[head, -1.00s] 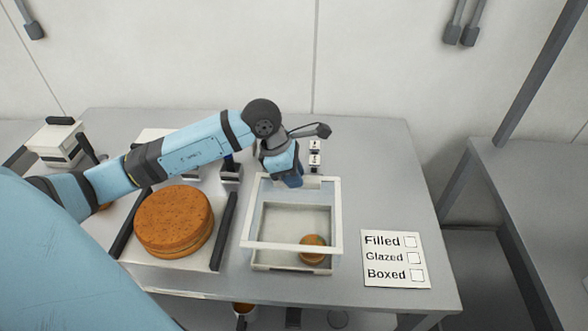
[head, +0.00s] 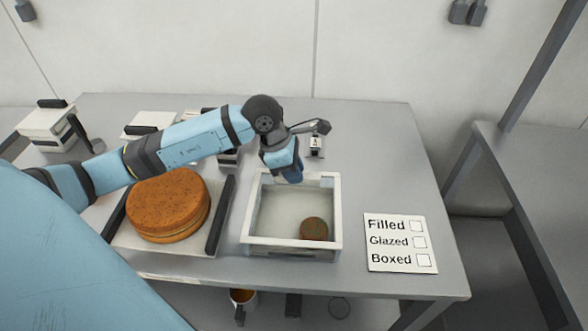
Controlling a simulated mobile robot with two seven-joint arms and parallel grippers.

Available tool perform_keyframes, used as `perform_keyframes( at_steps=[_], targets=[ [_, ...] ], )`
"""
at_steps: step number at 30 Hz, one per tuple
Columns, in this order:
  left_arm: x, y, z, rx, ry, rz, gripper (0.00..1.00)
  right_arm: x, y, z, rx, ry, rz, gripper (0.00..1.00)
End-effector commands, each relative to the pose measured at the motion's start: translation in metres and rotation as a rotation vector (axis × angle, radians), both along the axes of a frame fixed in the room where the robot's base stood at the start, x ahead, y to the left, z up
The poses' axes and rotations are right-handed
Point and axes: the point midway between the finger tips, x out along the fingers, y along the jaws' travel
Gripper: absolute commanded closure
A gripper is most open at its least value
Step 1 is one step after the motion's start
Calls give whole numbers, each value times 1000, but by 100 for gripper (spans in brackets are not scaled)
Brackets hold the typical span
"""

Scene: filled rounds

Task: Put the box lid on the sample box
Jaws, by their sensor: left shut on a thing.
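The box lid (head: 248,214) is a white frame with a clear pane. It lies level over the sample box (head: 290,255), its edges lined up with the box walls. I see no clear gap between them, but cannot tell whether the lid rests fully. A small brown round (head: 313,228) shows through the pane, inside the box near the front right corner. My left gripper (head: 290,177) is shut on the lid at its back edge; the fingertips are mostly hidden behind the wrist. My right gripper is not in view.
A large brown cake (head: 168,204) sits on a white tray with dark handles (head: 220,215) left of the box. A card (head: 399,243) reading Filled, Glazed, Boxed lies at the right, its squares empty. A mug (head: 242,299) stands below the table.

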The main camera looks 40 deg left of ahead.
Motion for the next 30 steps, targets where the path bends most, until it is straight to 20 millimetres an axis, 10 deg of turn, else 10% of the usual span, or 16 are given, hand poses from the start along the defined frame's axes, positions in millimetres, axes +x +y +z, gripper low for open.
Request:
perform_keyframes(
  at_steps=[30],
  targets=[
    [0,0,-1,0,0,0,100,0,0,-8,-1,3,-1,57]
  ],
)
